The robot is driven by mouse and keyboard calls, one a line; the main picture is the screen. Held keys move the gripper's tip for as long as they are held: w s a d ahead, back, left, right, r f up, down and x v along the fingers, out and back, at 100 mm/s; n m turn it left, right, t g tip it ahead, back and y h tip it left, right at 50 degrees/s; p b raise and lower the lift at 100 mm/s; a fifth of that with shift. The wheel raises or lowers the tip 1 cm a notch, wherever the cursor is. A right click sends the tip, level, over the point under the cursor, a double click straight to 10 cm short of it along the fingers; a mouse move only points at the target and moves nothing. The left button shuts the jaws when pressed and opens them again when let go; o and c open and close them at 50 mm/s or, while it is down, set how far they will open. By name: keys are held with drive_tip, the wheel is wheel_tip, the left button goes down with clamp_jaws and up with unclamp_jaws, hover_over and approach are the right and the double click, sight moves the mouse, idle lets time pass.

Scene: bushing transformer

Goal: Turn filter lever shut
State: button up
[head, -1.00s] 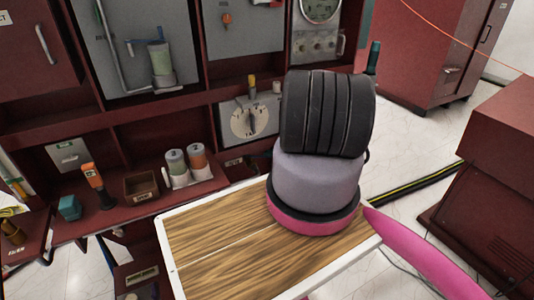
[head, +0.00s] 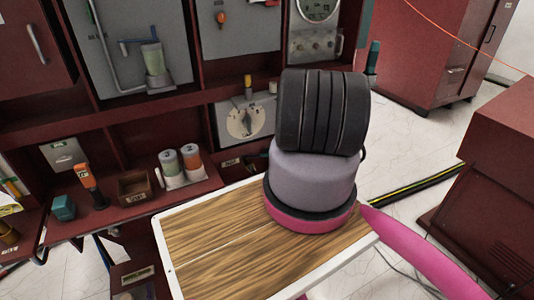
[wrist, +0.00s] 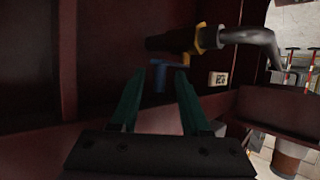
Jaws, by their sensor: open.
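My gripper (wrist: 160,74) shows in the wrist view with its two green fingers apart. A small blue part (wrist: 158,80) shows between the fingertips; it looks like a lever handle, but I cannot tell if the fingers touch it. Just beyond is a dark pipe fitting (wrist: 172,42) with a yellow collar (wrist: 201,40) and a bent grey pipe (wrist: 258,40). In the head view, a clear filter-like cylinder (head: 154,60) is on the grey panel at upper left.
A dark red cabinet (head: 190,96) with shelves fills the left and back. A white dial plate (head: 247,122) sits low on it. Cups (head: 190,158) and a small box (head: 135,187) stand on its ledge. A dark red unit (head: 500,180) is at right. Pale floor (head: 405,140) lies between.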

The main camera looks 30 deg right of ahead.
drive_tip(key=shift+s, duration=0.1)
drive_tip(key=v, duration=1)
drive_tip(key=shift+s+d+r, duration=0.15)
drive_tip(key=shift+s+d, duration=0.05)
